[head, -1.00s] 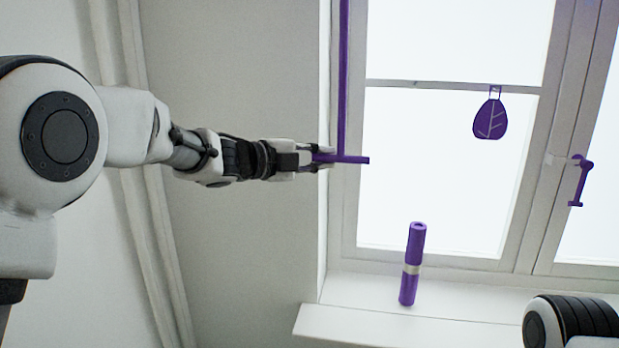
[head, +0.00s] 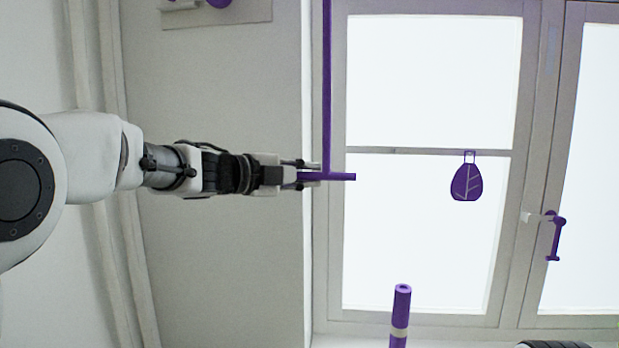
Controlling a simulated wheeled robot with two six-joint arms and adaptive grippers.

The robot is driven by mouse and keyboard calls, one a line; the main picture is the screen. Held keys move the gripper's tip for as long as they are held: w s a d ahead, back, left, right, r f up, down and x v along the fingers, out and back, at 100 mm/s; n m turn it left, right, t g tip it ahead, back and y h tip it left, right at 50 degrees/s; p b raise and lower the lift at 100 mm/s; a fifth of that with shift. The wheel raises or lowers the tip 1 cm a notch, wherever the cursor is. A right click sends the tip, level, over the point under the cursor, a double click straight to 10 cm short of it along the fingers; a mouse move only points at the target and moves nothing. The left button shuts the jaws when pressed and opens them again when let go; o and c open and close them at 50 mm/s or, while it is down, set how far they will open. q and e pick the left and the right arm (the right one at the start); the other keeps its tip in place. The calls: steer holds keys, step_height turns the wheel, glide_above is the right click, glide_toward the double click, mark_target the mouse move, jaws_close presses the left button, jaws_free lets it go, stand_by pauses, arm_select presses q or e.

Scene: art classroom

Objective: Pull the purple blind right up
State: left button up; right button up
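No sheet of purple blind shows in the head view. A thin purple rod (head: 327,80) hangs down the left side of the window, its top cut off by the frame. It ends in a purple crossbar handle (head: 343,177). My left gripper (head: 309,174) comes in from the left, level, with its fingers closed around the left part of this crossbar. The right part sticks out free in front of the window frame. My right gripper is out of view; only a dark piece of my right arm shows at the bottom right edge.
A purple leaf-patterned tag (head: 466,180) hangs from a grey horizontal bar (head: 420,151) across the window. A purple window handle (head: 555,238) is on the right. A purple roll (head: 401,315) stands upright below.

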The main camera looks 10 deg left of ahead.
arm_select(q)
steer(key=shift+o, duration=1.4)
steer(key=shift+r, duration=0.35)
steer(key=shift+f, duration=0.1)
steer(key=shift+s, duration=0.1)
steer(key=v, duration=1.1)
steer(key=shift+a, duration=0.4)
